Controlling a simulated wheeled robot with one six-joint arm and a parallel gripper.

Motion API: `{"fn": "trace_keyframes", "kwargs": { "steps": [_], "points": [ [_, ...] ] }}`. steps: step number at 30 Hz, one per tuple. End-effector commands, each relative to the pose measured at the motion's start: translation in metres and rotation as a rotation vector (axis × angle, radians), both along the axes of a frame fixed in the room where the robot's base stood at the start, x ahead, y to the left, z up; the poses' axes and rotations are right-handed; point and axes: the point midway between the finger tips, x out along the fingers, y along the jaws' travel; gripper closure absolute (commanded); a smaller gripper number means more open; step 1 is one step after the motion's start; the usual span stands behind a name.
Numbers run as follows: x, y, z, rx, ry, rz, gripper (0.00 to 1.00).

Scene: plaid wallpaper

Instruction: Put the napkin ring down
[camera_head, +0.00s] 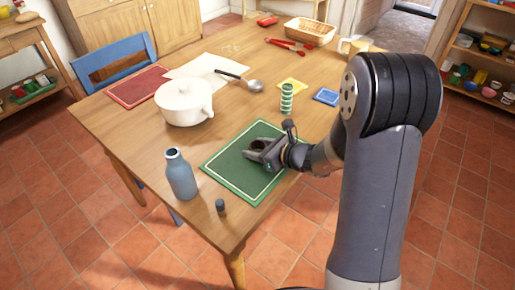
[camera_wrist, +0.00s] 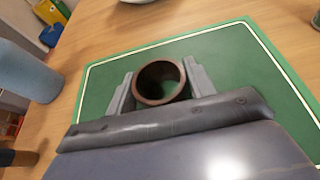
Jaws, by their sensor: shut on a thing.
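The napkin ring (camera_wrist: 161,82) is a dark brown open ring. My gripper (camera_wrist: 160,88) is shut on it, with one finger on each side, in the wrist view. The green placemat (camera_wrist: 225,62) with a pale border line lies below the ring. In the head view my gripper (camera_head: 257,150) is low over the middle of the green placemat (camera_head: 234,176), and the ring (camera_head: 259,144) shows only as a small dark shape between the fingers. I cannot tell whether the ring touches the placemat.
A blue bottle (camera_head: 180,174) and a small dark cap (camera_head: 220,207) stand left of the placemat. A white pot (camera_head: 184,103) stands behind it. A green striped cylinder (camera_head: 287,98) stands behind my gripper. Wooden table (camera_head: 125,122) is bare between the pot and the placemat.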

Motion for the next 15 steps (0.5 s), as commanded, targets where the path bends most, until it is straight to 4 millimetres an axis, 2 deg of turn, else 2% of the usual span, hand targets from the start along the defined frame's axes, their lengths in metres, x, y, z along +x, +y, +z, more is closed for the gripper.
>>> {"fn": "trace_keyframes", "kwargs": {
  "steps": [8, 9, 15],
  "points": [
    [0.0001, 0.0, -0.0047, 0.0, 0.0, 0.0, 0.71],
    [0.0001, 0.0, -0.0027, 0.0, 0.0, 0.0, 0.46],
    [0.0001, -0.0001, -0.0026, 0.0, 0.0, 0.0, 0.3]
  ]
}}
